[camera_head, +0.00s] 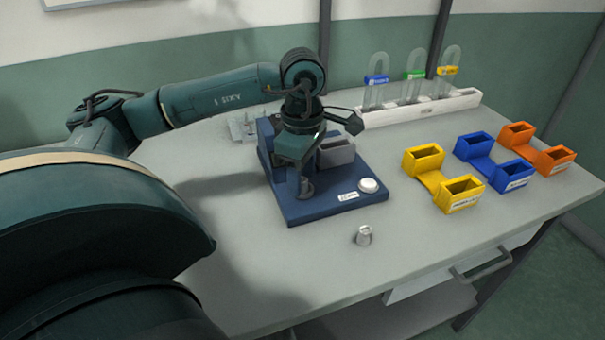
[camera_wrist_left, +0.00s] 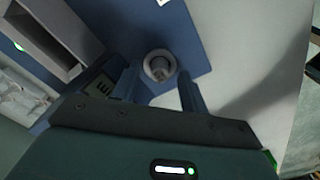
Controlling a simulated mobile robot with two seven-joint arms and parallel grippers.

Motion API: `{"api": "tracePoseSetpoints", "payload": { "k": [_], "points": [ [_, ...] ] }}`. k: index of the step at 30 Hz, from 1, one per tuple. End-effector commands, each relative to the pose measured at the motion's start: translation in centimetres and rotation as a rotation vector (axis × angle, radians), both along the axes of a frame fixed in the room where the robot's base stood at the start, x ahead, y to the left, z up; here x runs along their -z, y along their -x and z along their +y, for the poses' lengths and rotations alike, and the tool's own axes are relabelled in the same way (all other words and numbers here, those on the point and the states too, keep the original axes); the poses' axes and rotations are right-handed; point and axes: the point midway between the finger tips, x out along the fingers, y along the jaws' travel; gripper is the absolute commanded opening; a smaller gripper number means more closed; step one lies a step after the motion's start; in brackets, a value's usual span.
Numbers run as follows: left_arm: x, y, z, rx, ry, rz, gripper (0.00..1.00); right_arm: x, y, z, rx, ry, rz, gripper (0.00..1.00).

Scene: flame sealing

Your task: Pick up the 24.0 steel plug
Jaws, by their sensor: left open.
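My left gripper (camera_head: 301,168) is over the front left part of the blue base, pointing down and open. A small steel piece (camera_head: 306,188) stands on the base just below it. In the left wrist view a round grey piece with a pale ring (camera_wrist_left: 159,66) appears between and beyond the two open fingers (camera_wrist_left: 160,88); the fingers do not visibly grip it. Another small steel piece (camera_head: 363,237) stands on the bare table in front of the base. No size mark is legible on either piece, so I cannot tell which is 24.0. My right gripper is not in view.
The blue base (camera_head: 326,208) carries a grey block (camera_head: 336,152) and a white round button (camera_head: 368,185). Yellow (camera_head: 432,180), blue (camera_head: 484,166) and orange (camera_head: 541,154) holders stand to the right. A white rack (camera_head: 440,107) with looped glass tubes is behind. The front table is mostly clear.

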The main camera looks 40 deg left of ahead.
Motion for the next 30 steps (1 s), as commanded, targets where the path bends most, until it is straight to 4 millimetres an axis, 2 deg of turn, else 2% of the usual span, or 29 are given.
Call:
{"api": "tracePoseSetpoints", "payload": {
  "k": [8, 24, 30],
  "points": [
    [0.28, -0.02, 0.01, 0.0, 0.0, -0.001, 0.43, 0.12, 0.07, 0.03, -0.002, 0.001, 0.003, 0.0],
    [0.25, -0.02, 0.01, 0.0, 0.0, -0.001, 0.0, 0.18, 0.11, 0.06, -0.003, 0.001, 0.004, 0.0],
    [0.23, -0.03, 0.0, 0.0, 0.001, -0.001, 0.0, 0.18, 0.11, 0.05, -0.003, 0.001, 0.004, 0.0]
  ]
}}
